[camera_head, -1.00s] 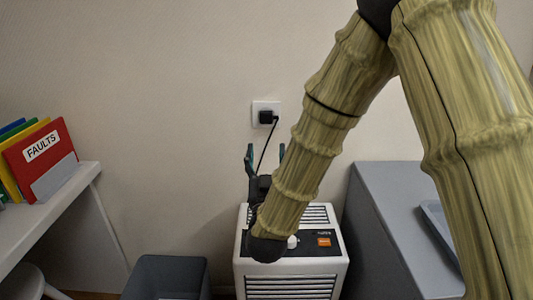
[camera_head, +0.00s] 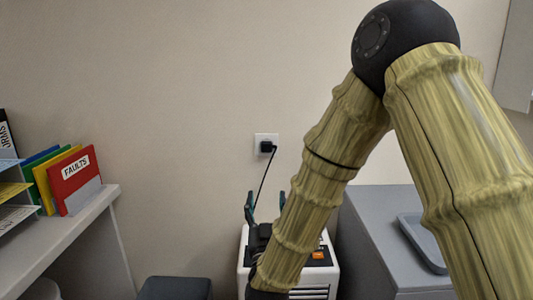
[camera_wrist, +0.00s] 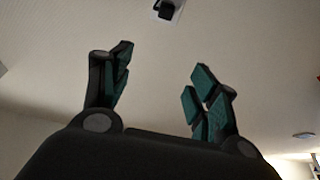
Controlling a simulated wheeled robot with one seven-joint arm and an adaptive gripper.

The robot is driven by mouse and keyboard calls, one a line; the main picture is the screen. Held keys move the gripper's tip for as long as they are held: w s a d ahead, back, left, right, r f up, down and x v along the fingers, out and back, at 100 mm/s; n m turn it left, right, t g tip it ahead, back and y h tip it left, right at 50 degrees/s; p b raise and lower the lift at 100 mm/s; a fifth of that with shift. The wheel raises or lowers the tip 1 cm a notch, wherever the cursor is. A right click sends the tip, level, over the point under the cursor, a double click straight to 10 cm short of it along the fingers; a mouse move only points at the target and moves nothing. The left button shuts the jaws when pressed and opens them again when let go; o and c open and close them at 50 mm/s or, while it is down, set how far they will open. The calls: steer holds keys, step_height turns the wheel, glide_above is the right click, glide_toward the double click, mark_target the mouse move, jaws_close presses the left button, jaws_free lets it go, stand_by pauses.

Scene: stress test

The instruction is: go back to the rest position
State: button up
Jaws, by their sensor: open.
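My gripper (camera_head: 265,203) is open, its fingers pointing up in front of the wall in the head view. It is above a white box-shaped appliance (camera_head: 322,275) with a dark top panel and an orange label. In the wrist view my gripper (camera_wrist: 160,88) has its two fingers well apart, with nothing between them. My arm hides much of the appliance.
A black plug (camera_head: 266,147) sits in a wall socket, its cord hanging down behind my gripper. A grey cabinet (camera_head: 372,240) with a tray (camera_head: 424,240) stands at right. A shelf (camera_head: 62,235) with a red folder (camera_head: 76,178) is at left. A dark bin (camera_head: 175,288) stands below.

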steer(key=s+d+f+g, duration=0.1)
steer(key=d+f+g, duration=0.15)
steer(key=f, duration=0.65)
steer(key=s+d+f+n+g+y, duration=0.1)
steer(key=d+f+g, duration=0.15)
steer(key=f, duration=0.55)
steer(key=s+d+f+g, duration=0.2)
steer(key=f+g, duration=0.1)
steer(key=f, duration=0.6)
steer(key=s+d+f+g, duration=0.4)
steer(key=s+f, duration=0.5)
steer(key=f, duration=0.1)
steer(key=s+d+f+g, duration=0.45)
steer(key=s+f, duration=0.35)
steer(key=f, duration=0.3)
steer(key=s+d+f+m+g+h, duration=0.1)
steer(key=s+d+f+g, duration=0.25)
steer(key=s, duration=0.75)
steer(key=s+d+f+g, duration=0.3)
steer(key=s+d+f, duration=0.1)
steer(key=s, duration=0.6)
step_height(320, 180, up, 24)
steer(key=p, duration=2.4)
steer(key=shift+w+a+r+t, duration=0.15)
steer(key=shift+w+r+t, duration=0.05)
steer(key=shift+w+t, duration=0.1)
